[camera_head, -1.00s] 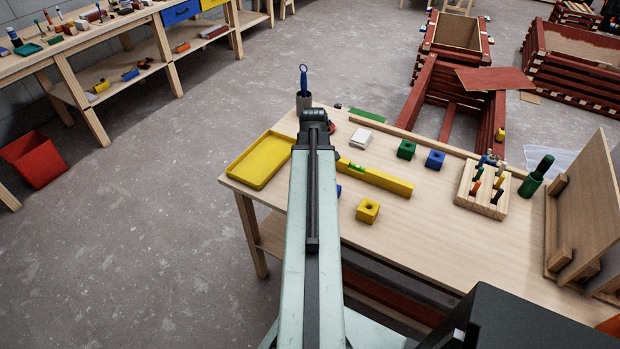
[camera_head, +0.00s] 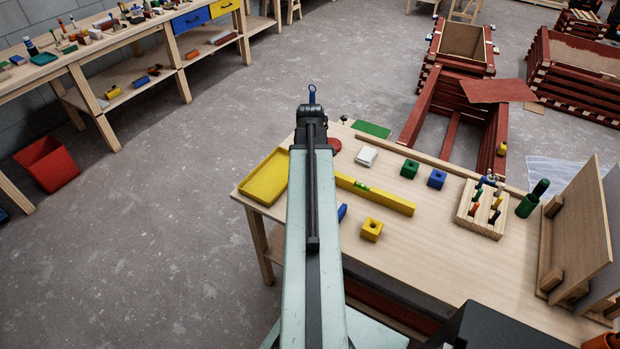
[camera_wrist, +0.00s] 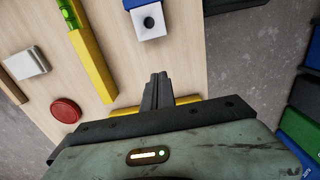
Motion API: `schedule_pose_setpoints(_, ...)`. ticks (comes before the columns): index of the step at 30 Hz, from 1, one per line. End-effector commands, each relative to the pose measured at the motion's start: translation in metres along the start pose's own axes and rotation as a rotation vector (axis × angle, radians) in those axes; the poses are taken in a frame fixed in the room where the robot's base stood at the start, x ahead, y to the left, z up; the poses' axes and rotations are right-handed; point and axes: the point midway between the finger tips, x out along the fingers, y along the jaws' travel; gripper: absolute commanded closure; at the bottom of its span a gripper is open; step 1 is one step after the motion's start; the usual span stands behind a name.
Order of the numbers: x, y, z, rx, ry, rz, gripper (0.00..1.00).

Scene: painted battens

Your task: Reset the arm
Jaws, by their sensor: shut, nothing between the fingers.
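A yellow thing (camera_wrist: 183,102) shows partly behind the fingers.
A yellow tray (camera_head: 266,178) lies left of my arm. A yellow block (camera_head: 372,229), green block (camera_head: 410,168), blue block (camera_head: 437,178) and peg rack (camera_head: 483,208) stand to the right. Open floor lies left.

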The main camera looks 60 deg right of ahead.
Motion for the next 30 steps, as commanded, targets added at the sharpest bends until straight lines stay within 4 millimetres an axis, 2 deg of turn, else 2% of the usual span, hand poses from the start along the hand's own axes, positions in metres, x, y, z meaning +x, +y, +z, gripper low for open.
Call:
schedule_pose_setpoints(1,-0.012,0.0,0.0,0.0,0.0,0.0,1.0)
schedule_pose_setpoints(2,-0.013,0.0,0.0,0.0,0.0,0.0,1.0)
schedule_pose_setpoints(13,-0.01,-0.003,-0.004,-0.009,0.0,0.0,1.0)
schedule_pose_setpoints(14,-0.01,-0.006,-0.009,-0.019,0.0,0.0,1.0)
schedule_pose_setpoints(17,-0.01,-0.033,-0.048,-0.101,0.0,0.0,1.0)
schedule_pose_setpoints(20,-0.01,-0.088,-0.108,-0.244,0.0,0.0,1.0)
schedule_pose_setpoints(21,-0.01,-0.116,-0.132,-0.308,0.0,0.0,1.0)
schedule_pose_setpoints(23,-0.01,-0.16,-0.162,-0.402,0.0,0.0,1.0)
schedule_pose_setpoints(24,-0.01,-0.19,-0.18,-0.458,0.0,0.0,1.0)
schedule_pose_setpoints(26,-0.01,-0.237,-0.202,-0.521,0.0,0.0,1.0)
schedule_pose_setpoints(27,-0.01,-0.268,-0.214,-0.552,0.0,0.0,1.0)
schedule_pose_setpoints(30,-0.01,-0.34,-0.233,-0.595,0.0,0.0,1.0)
